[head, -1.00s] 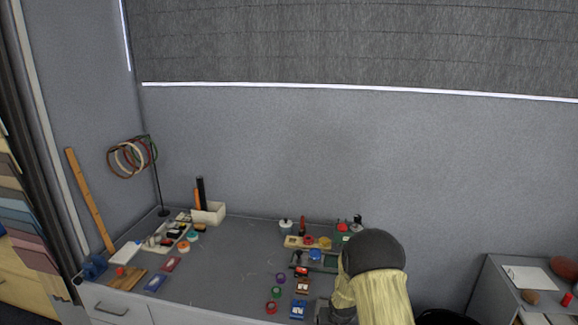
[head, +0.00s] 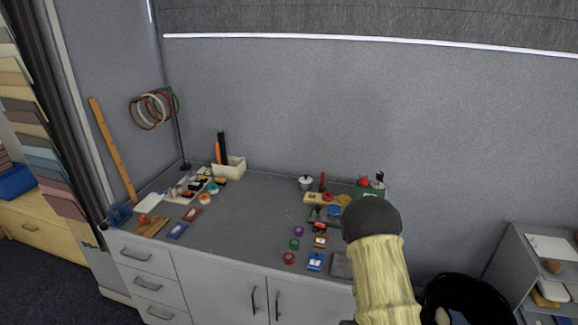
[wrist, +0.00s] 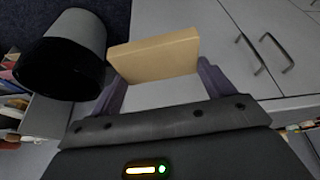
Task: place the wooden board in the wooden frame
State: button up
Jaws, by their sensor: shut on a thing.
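In the wrist view, a flat tan wooden board (wrist: 153,55) is held between the two fingers of my gripper (wrist: 158,72). The gripper is shut on it, and the board sticks out past the fingertips, in front of grey cabinet doors. In the head view my arm rises at the lower right and neither the gripper nor the board shows. I cannot make out the wooden frame for certain. A small brown wooden piece (head: 152,227) lies at the table's front left, too small to identify.
The grey table (head: 255,215) has a clear middle, with small coloured items along its left and right. A black bin (head: 462,300) stands at the right; a grey round container (wrist: 82,35) shows in the wrist view. A shelf unit (head: 515,262) stands far right.

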jog(key=s+f, duration=0.3)
jog(key=f, duration=1)
jog(key=shift+s+f, duration=0.2)
jog(key=shift+s, duration=0.1)
